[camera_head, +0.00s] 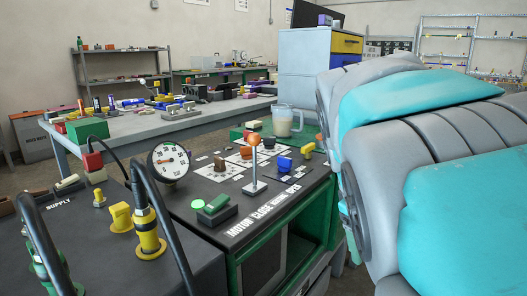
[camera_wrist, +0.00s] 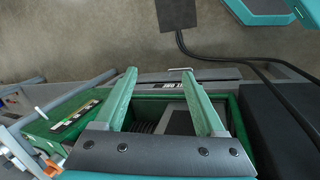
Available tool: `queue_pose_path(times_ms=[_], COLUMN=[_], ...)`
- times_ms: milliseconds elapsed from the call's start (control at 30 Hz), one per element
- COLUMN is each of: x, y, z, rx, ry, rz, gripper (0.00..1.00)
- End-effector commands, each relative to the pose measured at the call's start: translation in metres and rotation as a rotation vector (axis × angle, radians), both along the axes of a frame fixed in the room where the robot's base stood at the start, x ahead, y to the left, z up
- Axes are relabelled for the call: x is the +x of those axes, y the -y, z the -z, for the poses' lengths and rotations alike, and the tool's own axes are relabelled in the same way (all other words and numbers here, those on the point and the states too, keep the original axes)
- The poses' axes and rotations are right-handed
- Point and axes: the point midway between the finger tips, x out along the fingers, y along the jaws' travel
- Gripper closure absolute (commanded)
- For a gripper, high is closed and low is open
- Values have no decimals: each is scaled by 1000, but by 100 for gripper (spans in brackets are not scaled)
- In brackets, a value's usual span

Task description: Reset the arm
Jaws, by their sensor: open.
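My gripper (camera_wrist: 166,100) shows in the wrist view with its two green fingers spread apart and nothing between them. It points down over a green-framed cart part (camera_wrist: 228,118) with a dark inside. In the head view my teal and grey arm fills the right side and hides what lies behind it; my gripper does not show there.
Black hoses rise at the front left beside a yellow fitting (camera_head: 148,232). A clear jug (camera_head: 288,122) stands at the panel's back. A cluttered workbench (camera_head: 150,124) and a blue and yellow drawer cabinet (camera_head: 304,62) are behind. Bare floor (camera_wrist: 80,35) shows in the wrist view, with a black cable.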

Motion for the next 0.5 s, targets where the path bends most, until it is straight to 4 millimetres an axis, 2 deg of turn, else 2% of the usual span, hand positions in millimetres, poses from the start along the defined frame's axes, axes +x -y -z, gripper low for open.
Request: queue_pose_path(times_ms=[33, 300, 400, 500], x=[-19, -115, -156, -190], y=[1, -13, -23, -32], z=[16, 102, 130, 150], rx=[37, 206, 244, 268], ry=[-9, -84, -134, -171], rz=[59, 395, 485, 553], gripper=[28, 28, 28, 28])
